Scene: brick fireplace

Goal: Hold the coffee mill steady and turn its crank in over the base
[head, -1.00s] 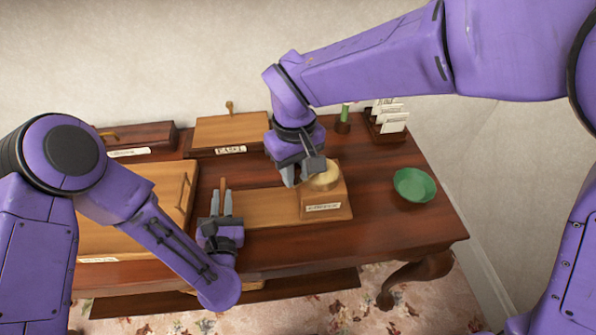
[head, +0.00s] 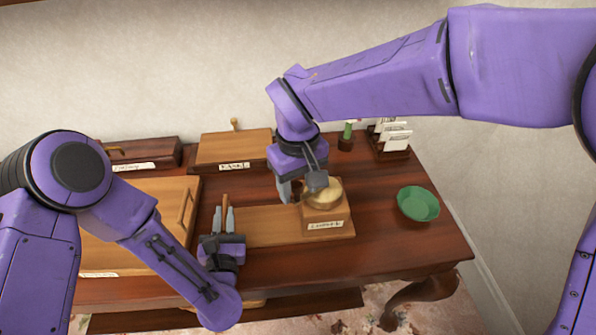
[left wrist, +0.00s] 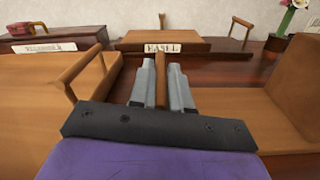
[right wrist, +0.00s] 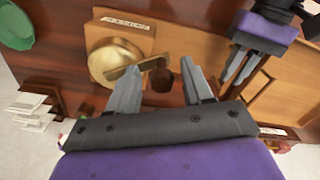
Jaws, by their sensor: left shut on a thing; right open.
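The coffee mill (head: 325,215) is a wooden box with a label and a round brass top. It stands at the right end of a flat wooden base (head: 265,228) on the table. My left gripper (head: 223,218) is shut on an upright wooden handle (left wrist: 160,75) at the base's left end. My right gripper (head: 298,190) is open, just left of the brass top. In the right wrist view, the crank arm (right wrist: 122,73) lies across the brass top (right wrist: 108,58). A dark brown knob (right wrist: 160,77) shows between my right gripper's open fingers (right wrist: 162,88); a finger partly hides the join.
A green bowl (head: 418,204) sits on the right of the table. A letter rack (head: 392,138) and a small green-topped pot (head: 346,140) stand behind. Wooden boxes with labels (head: 232,150) fill the back and left. Table between mill and bowl is clear.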

